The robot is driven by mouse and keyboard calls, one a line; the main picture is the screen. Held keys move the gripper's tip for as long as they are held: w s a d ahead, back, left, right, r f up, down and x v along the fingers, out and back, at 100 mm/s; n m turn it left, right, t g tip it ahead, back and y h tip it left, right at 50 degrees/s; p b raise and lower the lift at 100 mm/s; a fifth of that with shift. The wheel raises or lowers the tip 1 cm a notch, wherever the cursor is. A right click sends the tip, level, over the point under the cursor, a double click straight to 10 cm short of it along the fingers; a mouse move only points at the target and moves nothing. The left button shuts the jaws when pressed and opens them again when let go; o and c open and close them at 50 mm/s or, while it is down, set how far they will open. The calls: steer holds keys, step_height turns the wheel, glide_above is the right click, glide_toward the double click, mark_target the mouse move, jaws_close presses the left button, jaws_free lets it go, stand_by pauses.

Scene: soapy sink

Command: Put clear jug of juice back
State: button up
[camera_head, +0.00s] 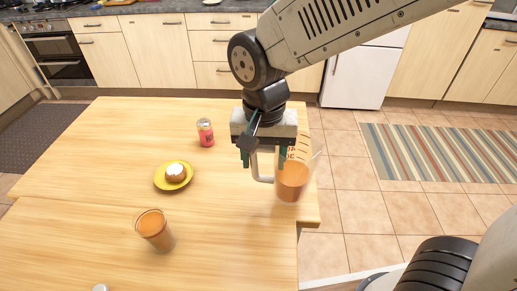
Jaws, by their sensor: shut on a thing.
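The clear jug of orange-brown juice (292,180) is near the right edge of the wooden table, its handle on its left side. My gripper (262,160) is shut on the jug from above, at its handle side. The fingers partly cover the jug's upper left part. I cannot tell whether the jug's base touches the table or is held just above it.
On the wooden table (110,180) stand a glass of juice (155,230), a yellow plate (160,184) with a cupcake (176,172), and a red can (206,133). The tiled floor is open to the right, with a striped rug (440,155). Cabinets and a white appliance (360,75) line the back.

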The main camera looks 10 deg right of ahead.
steer(key=w+f, duration=0.4)
steer(key=w, duration=0.3)
steer(key=shift+a, duration=0.25)
steer(key=shift+f, duration=0.2)
steer(key=o, duration=1.6)
steer(key=shift+c, duration=0.2)
steer(key=shift+r, duration=0.1)
